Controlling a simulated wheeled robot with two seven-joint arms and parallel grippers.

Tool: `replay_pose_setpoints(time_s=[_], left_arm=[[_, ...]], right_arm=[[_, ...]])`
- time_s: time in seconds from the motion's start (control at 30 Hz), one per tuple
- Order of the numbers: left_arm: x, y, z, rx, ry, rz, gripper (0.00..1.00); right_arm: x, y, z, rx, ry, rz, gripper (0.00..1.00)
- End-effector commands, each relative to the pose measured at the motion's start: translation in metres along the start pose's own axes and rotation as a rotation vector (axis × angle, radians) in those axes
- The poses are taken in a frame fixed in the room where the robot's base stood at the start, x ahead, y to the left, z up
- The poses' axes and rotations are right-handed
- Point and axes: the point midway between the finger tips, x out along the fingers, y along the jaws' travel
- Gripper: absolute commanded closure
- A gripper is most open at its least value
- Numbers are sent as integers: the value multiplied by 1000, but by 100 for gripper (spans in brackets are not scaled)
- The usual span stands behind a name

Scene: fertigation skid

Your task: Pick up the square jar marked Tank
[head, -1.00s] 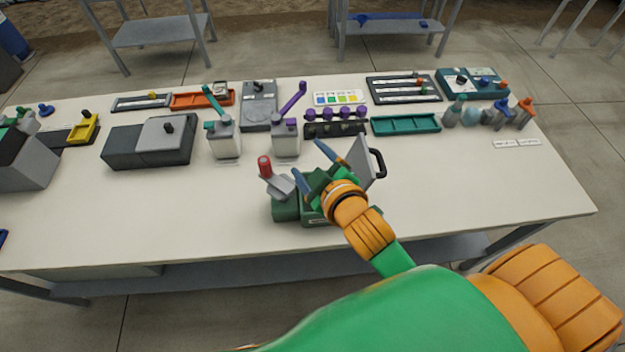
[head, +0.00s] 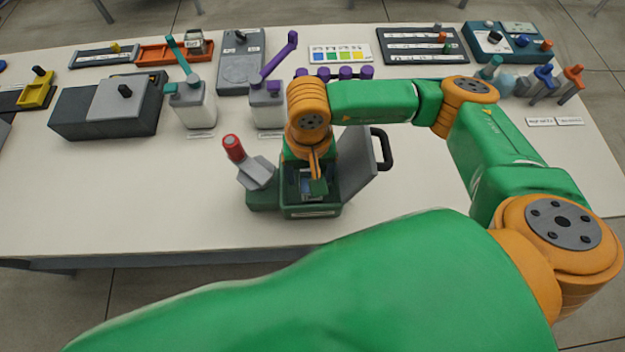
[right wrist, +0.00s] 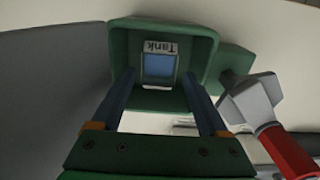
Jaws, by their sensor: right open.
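The square jar marked Tank (right wrist: 159,66) sits inside the open green box (right wrist: 205,50). Its blue top and white label face my camera in the right wrist view. In the head view the green box (head: 310,211) stands near the table's front edge, and my gripper partly hides its inside. My right gripper (right wrist: 159,82) is open and points down into the box. One finger shows on each side of the jar in the picture; I cannot tell how deep the fingertips reach. In the head view my right gripper (head: 317,178) is seen edge-on over the box. My left gripper is not in view.
The box's raised grey lid (head: 356,168) with a black handle stands close on the right. A grey lever with a red knob (head: 233,147) stands close on the left. Two white jugs (head: 194,108) and several trays fill the back. The table's front left is clear.

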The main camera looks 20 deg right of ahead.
Motion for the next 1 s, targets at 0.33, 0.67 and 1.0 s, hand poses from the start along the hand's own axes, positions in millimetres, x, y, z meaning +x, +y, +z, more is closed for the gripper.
replay_pose_setpoints(time_s=[0.33,0.67,1.0], left_arm=[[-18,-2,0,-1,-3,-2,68],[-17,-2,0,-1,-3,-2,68],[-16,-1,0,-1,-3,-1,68]], right_arm=[[45,2,-1,0,-3,-3,22],[45,1,0,1,-4,-5,76],[40,1,-1,0,-3,-7,100]])
